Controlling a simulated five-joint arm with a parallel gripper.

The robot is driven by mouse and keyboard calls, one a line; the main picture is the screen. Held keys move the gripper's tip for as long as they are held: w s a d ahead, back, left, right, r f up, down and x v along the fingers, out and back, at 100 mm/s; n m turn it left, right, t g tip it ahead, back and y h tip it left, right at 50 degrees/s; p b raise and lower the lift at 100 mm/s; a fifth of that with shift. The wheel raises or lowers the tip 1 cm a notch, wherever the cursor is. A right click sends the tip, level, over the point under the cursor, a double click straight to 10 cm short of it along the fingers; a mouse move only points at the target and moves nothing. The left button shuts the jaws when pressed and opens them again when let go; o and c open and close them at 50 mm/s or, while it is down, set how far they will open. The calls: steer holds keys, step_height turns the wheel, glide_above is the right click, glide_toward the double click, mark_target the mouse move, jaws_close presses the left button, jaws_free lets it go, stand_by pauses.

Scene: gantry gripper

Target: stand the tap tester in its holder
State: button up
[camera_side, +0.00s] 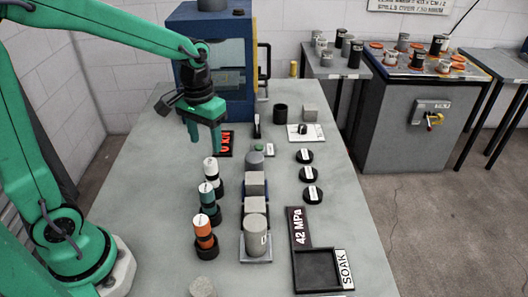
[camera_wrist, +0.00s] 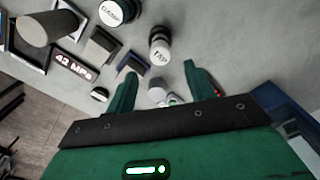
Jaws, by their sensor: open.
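The tap tester (camera_side: 211,171) is a white-topped cylinder with a dark band. It stands upright at the far end of a row of three, in or on a black base; I cannot tell which. In the wrist view its top reads TAP (camera_wrist: 160,50). My gripper (camera_side: 204,147) points down, open and empty, above and slightly behind the tester. In the wrist view the tester lies just beyond the gap between the fingertips (camera_wrist: 160,72).
A green cylinder (camera_side: 207,196) and an orange one (camera_side: 204,230) stand in front of the tester. Grey blocks (camera_side: 255,184) and a grey cylinder (camera_side: 256,235) line up to the right. A blue machine (camera_side: 230,90) stands behind. The front-right tray (camera_side: 318,268) is empty.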

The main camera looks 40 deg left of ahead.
steer(key=s+r+m+t, duration=0.2)
steer(key=s+r+t, duration=0.3)
steer(key=s+r, duration=0.3)
steer(key=shift+s+d+r, duration=0.15)
steer(key=shift+s+d, duration=0.2)
steer(key=shift+s, duration=1.6)
